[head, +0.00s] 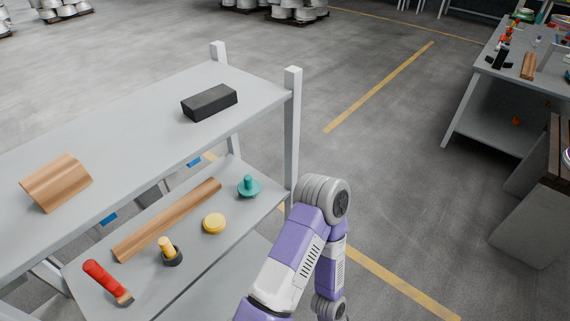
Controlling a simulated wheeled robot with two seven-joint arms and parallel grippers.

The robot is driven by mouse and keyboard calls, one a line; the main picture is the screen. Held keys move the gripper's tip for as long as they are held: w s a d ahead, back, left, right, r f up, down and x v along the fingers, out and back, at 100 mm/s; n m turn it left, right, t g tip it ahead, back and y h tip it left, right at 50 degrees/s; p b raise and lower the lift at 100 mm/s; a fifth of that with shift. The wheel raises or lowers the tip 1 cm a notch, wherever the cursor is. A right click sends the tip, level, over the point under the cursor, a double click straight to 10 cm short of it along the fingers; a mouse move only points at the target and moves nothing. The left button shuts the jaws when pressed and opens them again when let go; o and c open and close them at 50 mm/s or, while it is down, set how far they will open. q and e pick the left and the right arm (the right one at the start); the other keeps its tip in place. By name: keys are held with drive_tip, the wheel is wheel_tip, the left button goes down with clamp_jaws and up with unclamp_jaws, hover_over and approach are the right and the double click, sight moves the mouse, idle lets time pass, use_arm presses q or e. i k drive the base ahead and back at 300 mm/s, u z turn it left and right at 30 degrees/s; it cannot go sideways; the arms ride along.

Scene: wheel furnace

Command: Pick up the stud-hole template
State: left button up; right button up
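I cannot tell for sure which thing is the stud-hole template. On the lower shelf are a teal round piece with an upright knob (248,186), a flat yellow disc (214,223), a yellow-handled piece with a dark round base (169,251), a red-handled scraper (107,281) and a long wooden strip (168,218). On the upper shelf are a dark grey block (209,102) and a curved wooden piece (56,182). One of my purple and white arms rises at bottom centre, its lower part bending down right of the shelf. Neither gripper is in view.
The grey shelf unit (130,125) has upright corner posts (292,130) at its right end, near my arm. A workbench (490,85) with tools stands at the right. Open floor with yellow lines (380,86) lies between them.

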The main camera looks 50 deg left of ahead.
sight(248, 186)
drive_tip(key=i, duration=1.05)
drive_tip(key=u, duration=3.8)
